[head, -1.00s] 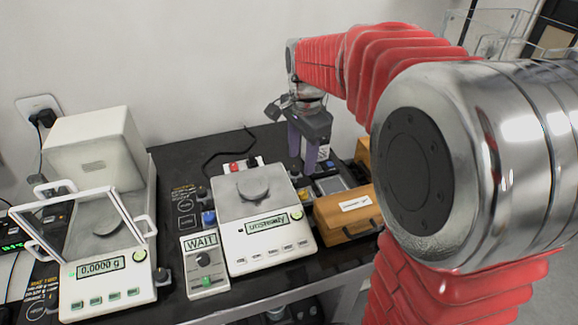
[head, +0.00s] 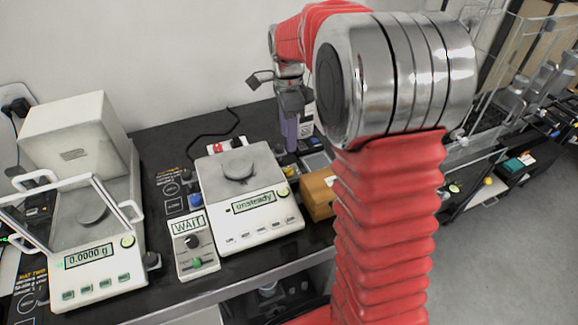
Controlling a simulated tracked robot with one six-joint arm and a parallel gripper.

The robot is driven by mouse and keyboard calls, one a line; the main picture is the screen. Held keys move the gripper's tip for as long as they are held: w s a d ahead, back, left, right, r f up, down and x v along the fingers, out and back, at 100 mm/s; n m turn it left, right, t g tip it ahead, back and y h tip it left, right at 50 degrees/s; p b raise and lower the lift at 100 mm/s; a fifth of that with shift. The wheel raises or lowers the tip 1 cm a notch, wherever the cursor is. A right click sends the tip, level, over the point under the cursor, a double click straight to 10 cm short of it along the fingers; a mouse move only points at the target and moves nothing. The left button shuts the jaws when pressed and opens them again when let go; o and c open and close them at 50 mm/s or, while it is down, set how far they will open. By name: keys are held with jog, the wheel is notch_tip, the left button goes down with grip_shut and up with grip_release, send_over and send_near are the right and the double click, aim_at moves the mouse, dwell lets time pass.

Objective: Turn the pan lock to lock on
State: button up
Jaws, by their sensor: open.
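No part in the head view carries a readable pan lock label, so I cannot tell which one it is. The right balance (head: 215,204) has a round pan (head: 238,167) with a disc on it, and its display reads "unsteady". A small box reading WAIT (head: 188,228) stands left of it, with a black knob (head: 192,242) and a green knob (head: 195,263). The left balance (head: 113,268) reads 0.0000 g and has a dark knob (head: 152,260) at its right side.
A wooden box (head: 318,196) stands right of the right balance, partly hidden by my arm. A blue part (head: 195,201) and red and black parts (head: 222,147) lie around the balance. The left balance's glass shield (head: 68,216) is tilted up front. Clear dark tabletop (head: 165,145) shows behind.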

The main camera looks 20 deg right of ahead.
aim_at(288, 169)
notch_tip(288, 169, down, 13)
jog(key=shift+f, duration=0.1)
dwell(0.5)
jog(key=shift+c, duration=0.4)
jog(key=c, duration=1)
jog(key=shift+n, duration=2.3)
jog(key=o, duration=1.1)
jog(key=shift+r, duration=0.2)
